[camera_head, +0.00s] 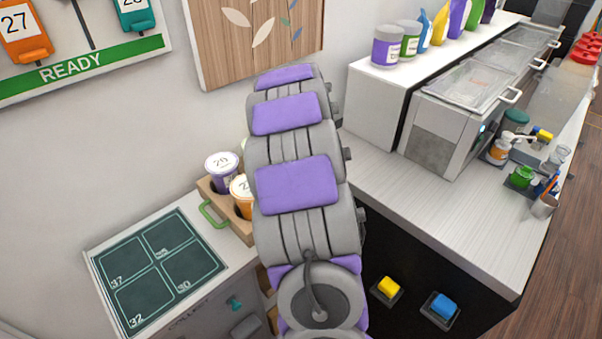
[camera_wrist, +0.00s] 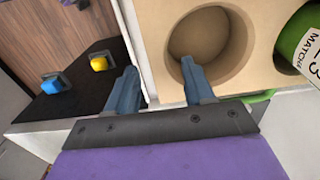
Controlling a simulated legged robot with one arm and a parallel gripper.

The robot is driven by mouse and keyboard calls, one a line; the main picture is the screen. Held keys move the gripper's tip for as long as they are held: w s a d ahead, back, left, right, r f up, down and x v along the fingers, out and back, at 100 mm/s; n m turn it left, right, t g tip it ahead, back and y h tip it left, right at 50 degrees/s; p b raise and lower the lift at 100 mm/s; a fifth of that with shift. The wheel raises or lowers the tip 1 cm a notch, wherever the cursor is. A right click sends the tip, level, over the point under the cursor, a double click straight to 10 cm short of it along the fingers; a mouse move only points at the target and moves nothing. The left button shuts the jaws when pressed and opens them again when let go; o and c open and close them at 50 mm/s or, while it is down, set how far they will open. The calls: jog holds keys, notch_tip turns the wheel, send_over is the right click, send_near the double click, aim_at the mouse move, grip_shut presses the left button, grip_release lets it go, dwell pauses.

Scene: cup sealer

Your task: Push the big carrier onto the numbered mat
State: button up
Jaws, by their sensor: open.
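The big carrier is a wooden holder (camera_head: 240,225) with a green handle, partly hidden by my arm in the head view. It holds a purple cup (camera_head: 222,172) and an orange cup (camera_head: 240,190). The dark numbered mat (camera_head: 163,262), with several outlined squares, lies on the counter to its left and nearer. In the wrist view the carrier (camera_wrist: 153,20) shows an empty round hole and a green cup (camera_wrist: 303,45). My open gripper (camera_wrist: 159,68) has one finger over the hole and one beside the carrier's edge. Contact cannot be told. My gripper is hidden in the head view.
A white counter (camera_head: 440,205) at the right bears a sealing machine (camera_head: 450,125), bottles and small jars. A yellow button (camera_head: 388,288) and a blue button (camera_head: 440,306) sit on the black front below. A wall board (camera_head: 95,65) hangs behind the mat.

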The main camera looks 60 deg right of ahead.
jog(key=shift+f+b, duration=0.4)
jog(key=shift+f, duration=1.7)
jog(key=shift+c, duration=0.4)
grip_shut()
